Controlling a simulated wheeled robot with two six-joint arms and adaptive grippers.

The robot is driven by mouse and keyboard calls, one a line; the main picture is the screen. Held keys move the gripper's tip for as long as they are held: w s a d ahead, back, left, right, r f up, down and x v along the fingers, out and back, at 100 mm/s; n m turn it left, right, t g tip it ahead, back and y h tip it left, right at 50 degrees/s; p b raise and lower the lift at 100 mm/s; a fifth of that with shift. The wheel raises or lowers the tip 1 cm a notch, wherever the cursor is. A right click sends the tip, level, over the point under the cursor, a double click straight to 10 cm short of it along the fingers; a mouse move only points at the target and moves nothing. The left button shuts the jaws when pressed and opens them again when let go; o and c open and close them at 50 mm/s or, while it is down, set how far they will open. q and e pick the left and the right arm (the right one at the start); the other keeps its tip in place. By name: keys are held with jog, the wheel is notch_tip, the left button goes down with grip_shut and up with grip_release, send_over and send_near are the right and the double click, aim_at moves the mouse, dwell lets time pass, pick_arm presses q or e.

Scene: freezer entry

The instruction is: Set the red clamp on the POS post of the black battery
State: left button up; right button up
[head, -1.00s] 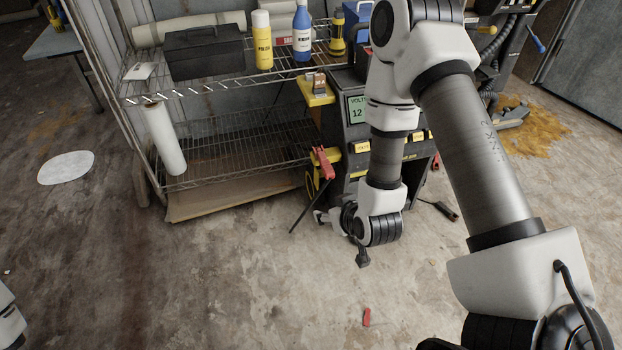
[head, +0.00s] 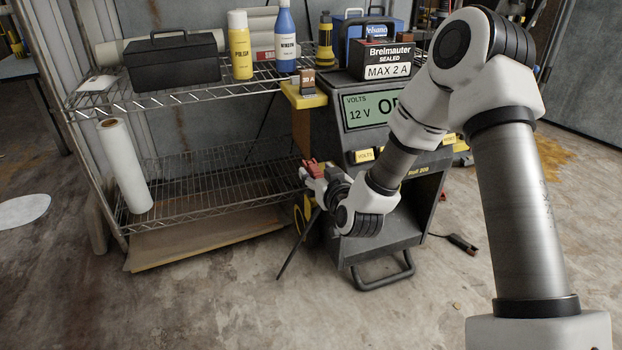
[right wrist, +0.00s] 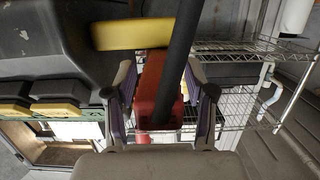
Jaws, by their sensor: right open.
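The red clamp (head: 309,168) hangs at the left side of the grey charger, partly hidden by my right gripper (head: 318,178). In the right wrist view the clamp (right wrist: 157,75) lies between the open fingers of my right gripper (right wrist: 163,95), and the fingers do not visibly grip it. A dark cable (right wrist: 181,50) crosses in front of it. The black battery (head: 387,58), labelled SEALED, MAX 2 A, stands on top of the charger. I cannot make out its POS post. My left gripper is not in view.
The charger (head: 362,110) has a green display and yellow labels. A wire shelf (head: 200,98) on the left holds a black toolbox (head: 175,62), bottles and a flashlight. A yellow tray (head: 303,96) juts from the charger's upper left.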

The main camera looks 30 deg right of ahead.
aim_at(317, 172)
jog(key=shift+w, duration=0.3)
grip_shut()
notch_tip(317, 172, up, 14)
jog(key=p, duration=1)
jog(key=shift+p, duration=0.35)
